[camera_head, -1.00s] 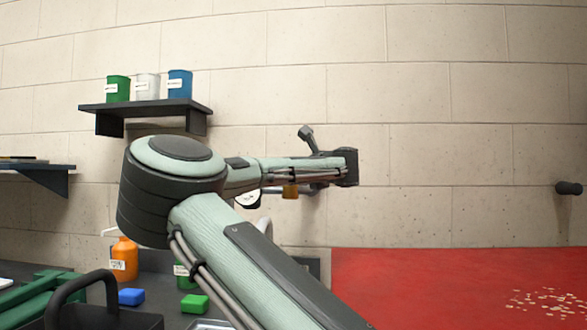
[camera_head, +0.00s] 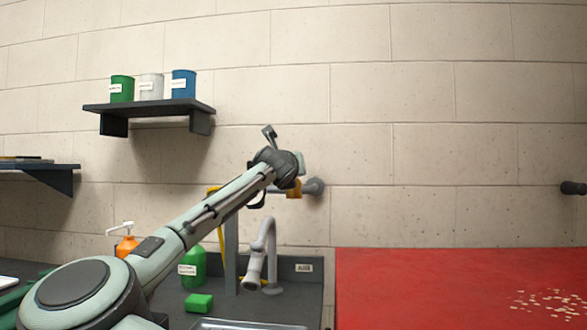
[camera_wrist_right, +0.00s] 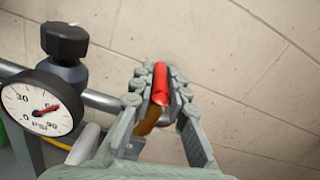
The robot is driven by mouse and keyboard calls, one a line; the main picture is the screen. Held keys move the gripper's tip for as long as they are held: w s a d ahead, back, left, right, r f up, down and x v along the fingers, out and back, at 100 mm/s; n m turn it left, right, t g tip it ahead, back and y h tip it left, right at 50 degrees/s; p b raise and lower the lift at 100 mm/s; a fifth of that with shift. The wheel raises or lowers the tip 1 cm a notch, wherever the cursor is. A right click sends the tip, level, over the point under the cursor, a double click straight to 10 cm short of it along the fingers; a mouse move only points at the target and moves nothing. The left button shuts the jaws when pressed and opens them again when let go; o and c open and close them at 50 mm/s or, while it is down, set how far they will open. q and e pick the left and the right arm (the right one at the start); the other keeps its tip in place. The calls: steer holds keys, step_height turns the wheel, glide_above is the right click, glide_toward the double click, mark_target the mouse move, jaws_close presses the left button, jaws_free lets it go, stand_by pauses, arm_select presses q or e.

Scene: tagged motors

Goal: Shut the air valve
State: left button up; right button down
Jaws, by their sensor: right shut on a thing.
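The air valve has a red lever handle (camera_wrist_right: 160,84) and a brass body (camera_wrist_right: 147,121) in the right wrist view. My right gripper (camera_wrist_right: 158,82) has its two grey fingers closed on either side of the red handle. In the head view my right arm reaches up to the wall pipe, and its wrist hides the handle and fingers. The brass valve body (camera_head: 294,188) shows just below that wrist. A pressure gauge (camera_wrist_right: 42,108) and a black knob (camera_wrist_right: 65,41) sit on the pipe left of the gripper. My left gripper is in neither current view.
The grey pipe ends at a wall flange (camera_head: 315,187). Below are a grey faucet (camera_head: 265,255), a green bottle (camera_head: 193,267) and a green block (camera_head: 199,303) on the dark counter. A shelf (camera_head: 150,106) with containers hangs at left. A red surface (camera_head: 440,290) fills the right.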

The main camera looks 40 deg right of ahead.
stand_by(0.3)
steer(key=c, duration=1.5)
jaws_free()
steer(key=shift+s+a+f, duration=0.1)
steer(key=shift+s+a, duration=0.25)
steer(key=shift+s, duration=0.25)
steer(key=v, duration=1)
steer(key=shift+a, duration=0.45)
